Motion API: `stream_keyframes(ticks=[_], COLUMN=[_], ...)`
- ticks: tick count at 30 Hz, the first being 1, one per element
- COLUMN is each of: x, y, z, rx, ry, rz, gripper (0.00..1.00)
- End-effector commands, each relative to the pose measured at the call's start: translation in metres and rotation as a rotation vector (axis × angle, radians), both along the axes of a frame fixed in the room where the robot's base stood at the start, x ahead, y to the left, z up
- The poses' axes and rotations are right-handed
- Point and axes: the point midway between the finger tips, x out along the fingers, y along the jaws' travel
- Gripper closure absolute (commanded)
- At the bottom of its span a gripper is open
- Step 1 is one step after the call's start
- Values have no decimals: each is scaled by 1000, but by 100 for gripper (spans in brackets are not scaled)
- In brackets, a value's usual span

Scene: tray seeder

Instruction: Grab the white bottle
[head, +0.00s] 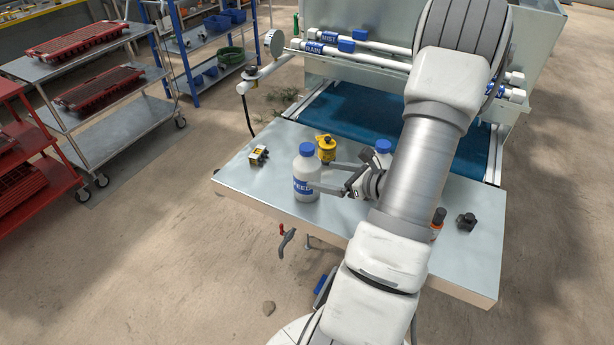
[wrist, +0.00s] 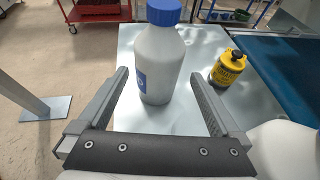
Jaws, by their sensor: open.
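A white bottle (head: 306,178) with a blue cap and a blue label stands upright on the metal table, near its left front part. It also shows in the wrist view (wrist: 160,62), upright and centred between the two fingers. My gripper (head: 320,175) is open, low over the table, with its fingers pointing left at the bottle. In the wrist view my gripper (wrist: 158,80) has a finger on each side of the bottle, with visible gaps. I cannot tell how deep the bottle sits between the fingertips. My arm hides part of the table.
A yellow container (head: 326,148) stands just behind the bottle; it also shows in the wrist view (wrist: 228,68). A second blue-capped bottle (head: 383,148) is partly hidden by my arm. The table's front left (head: 245,185) is clear.

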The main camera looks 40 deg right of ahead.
Motion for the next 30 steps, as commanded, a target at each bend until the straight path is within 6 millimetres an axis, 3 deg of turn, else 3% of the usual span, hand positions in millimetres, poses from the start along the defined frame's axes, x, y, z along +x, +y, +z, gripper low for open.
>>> stream_keyframes(ticks=[18,27,30], x=[61,65,65], y=[15,16,16], z=[-29,-30,-30], rx=[0,-1,-1], ry=[0,0,0], rz=[2,0,0], gripper=[0,0,18])
